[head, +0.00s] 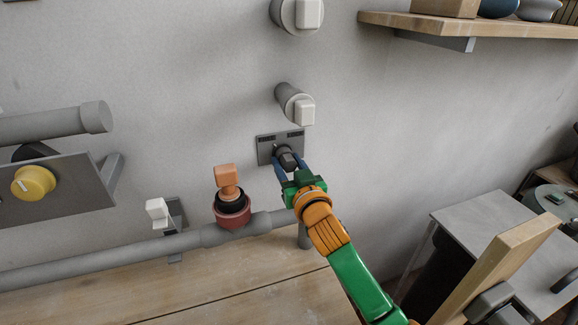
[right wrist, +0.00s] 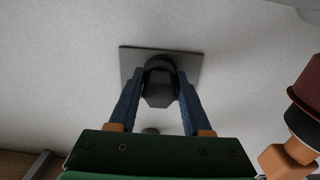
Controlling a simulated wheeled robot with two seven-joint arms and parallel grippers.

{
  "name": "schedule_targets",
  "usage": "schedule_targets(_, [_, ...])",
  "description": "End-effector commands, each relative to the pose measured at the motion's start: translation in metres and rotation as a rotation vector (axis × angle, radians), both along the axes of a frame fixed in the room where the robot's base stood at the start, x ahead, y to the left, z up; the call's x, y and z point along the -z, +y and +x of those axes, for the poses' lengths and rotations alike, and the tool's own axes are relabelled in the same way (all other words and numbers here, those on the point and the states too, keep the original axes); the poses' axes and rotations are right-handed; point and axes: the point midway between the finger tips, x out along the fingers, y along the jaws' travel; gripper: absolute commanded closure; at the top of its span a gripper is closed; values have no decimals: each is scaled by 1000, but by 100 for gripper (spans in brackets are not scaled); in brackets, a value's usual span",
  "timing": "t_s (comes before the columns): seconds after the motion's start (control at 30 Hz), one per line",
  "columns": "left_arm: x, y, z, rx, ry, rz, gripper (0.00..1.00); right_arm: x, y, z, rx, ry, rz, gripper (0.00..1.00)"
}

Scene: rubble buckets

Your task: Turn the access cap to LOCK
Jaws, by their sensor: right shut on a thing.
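The access cap (head: 287,159) is a dark knob on a grey square plate (head: 265,151) on the wall, with small dark label marks along the plate's top edge that are too small to read. My right gripper (head: 284,164) is at the cap with its blue fingers shut on it. The right wrist view shows the dark cap (right wrist: 158,90) between the two fingers (right wrist: 158,82), in front of the plate (right wrist: 130,62). Which way the cap is turned cannot be told. My left gripper is not in view.
A grey pipe (head: 130,257) runs low along the wall, with a red-collared valve with an orange handle (head: 228,177) left of my gripper. A white-tipped grey stub (head: 295,103) juts out above the plate. A yellow knob (head: 33,183) is at left, a wooden shelf (head: 500,27) at upper right.

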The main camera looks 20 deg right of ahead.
Motion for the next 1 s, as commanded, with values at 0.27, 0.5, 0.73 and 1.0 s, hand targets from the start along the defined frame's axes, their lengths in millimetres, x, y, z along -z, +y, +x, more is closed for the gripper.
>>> schedule_targets(0.27, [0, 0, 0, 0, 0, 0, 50, 0, 0, 0, 0, -1, 0, 49])
schedule_targets(0.5, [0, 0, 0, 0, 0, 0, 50, 0, 0, 0, 0, -1, 0, 16])
schedule_targets(0.73, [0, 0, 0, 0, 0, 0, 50, 0, 0, -5, -1, -1, 1, 16])
schedule_targets(1.0, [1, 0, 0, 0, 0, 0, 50, 1, -1, -52, -1, 0, 1, 16])
